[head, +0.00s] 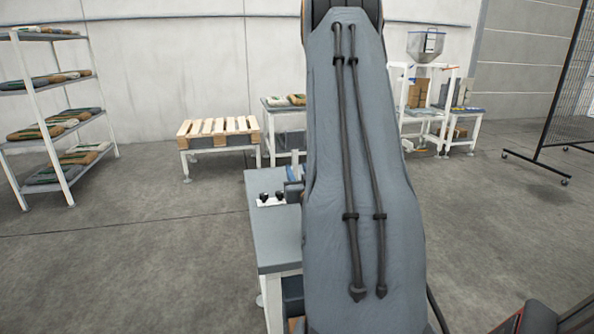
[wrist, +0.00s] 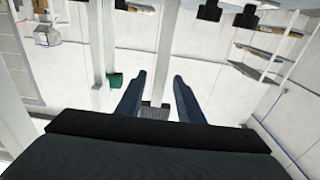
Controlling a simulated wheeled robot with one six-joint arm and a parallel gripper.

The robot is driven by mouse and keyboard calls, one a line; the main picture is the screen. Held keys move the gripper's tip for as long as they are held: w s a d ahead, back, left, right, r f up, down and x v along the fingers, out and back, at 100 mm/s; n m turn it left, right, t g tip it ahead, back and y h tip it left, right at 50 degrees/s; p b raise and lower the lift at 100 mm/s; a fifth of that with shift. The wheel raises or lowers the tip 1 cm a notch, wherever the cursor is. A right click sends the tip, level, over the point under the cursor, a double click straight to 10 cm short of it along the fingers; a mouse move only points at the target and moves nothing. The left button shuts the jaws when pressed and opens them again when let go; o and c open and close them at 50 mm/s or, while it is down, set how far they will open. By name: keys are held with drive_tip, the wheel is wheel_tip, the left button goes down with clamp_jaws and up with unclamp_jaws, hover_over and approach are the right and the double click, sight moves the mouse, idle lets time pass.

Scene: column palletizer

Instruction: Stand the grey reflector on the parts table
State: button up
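My gripper (wrist: 160,76) shows in the wrist view with its two dark blue fingers spread apart. A small grey, grid-patterned piece (wrist: 155,111) shows between the fingers, at the end of a pale post. It looks like the grey reflector; its depth is unclear, and I see no clear contact with the fingers. In the head view my arm hides the gripper and the middle of the scene. A grey-topped table (head: 272,243), possibly the parts table, stands partly behind my arm, with a white plate (head: 265,201) and black knobs on it.
A green piece (wrist: 115,80) sits beside another pale post in the upside-down wrist view. In the head view a sack rack (head: 95,120) stands left, a pallet (head: 217,130) on a stand behind, a hopper machine (head: 428,45) and mesh fence (head: 572,100) right. Floor between is clear.

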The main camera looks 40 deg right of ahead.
drive_tip(key=b+v, duration=0.1)
drive_tip(key=v, duration=0.9)
drive_tip(key=shift+s+a, duration=0.2)
